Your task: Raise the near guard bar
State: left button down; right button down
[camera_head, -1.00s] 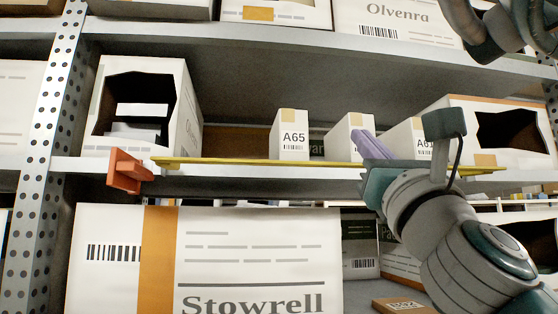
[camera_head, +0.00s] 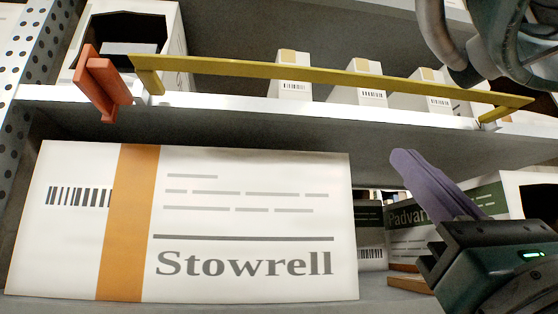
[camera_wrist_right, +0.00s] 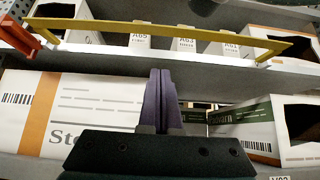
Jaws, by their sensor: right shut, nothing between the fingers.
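The near guard bar (camera_head: 330,75) is a long yellow bar along the front of the upper shelf. A short yellow arm at each end joins it to the shelf edge, and the bar appears above that edge. It also shows in the right wrist view (camera_wrist_right: 160,32). An orange bracket (camera_head: 103,84) stands at its left end. My right gripper (camera_head: 405,160) has purple fingers, shut and empty. They point up in front of the lower bay, below the bar and apart from it in the picture. My left gripper is not in view.
A big white Stowrell carton (camera_head: 250,225) fills the lower bay left of my right gripper. The white shelf edge (camera_head: 250,108) runs above it. Small labelled boxes (camera_head: 293,75) stand behind the bar. Another carton (camera_wrist_right: 262,128) is at the lower right.

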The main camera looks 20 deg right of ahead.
jog(key=p, duration=1.1)
send_near(358, 84)
jog(key=w+a+x, duration=0.1)
jog(key=x, duration=0.4)
jog(key=shift+s+d+r+h+p, duration=0.15)
jog(key=shift+d+r+h+p, duration=0.15)
jog(key=shift+d+p, duration=0.25)
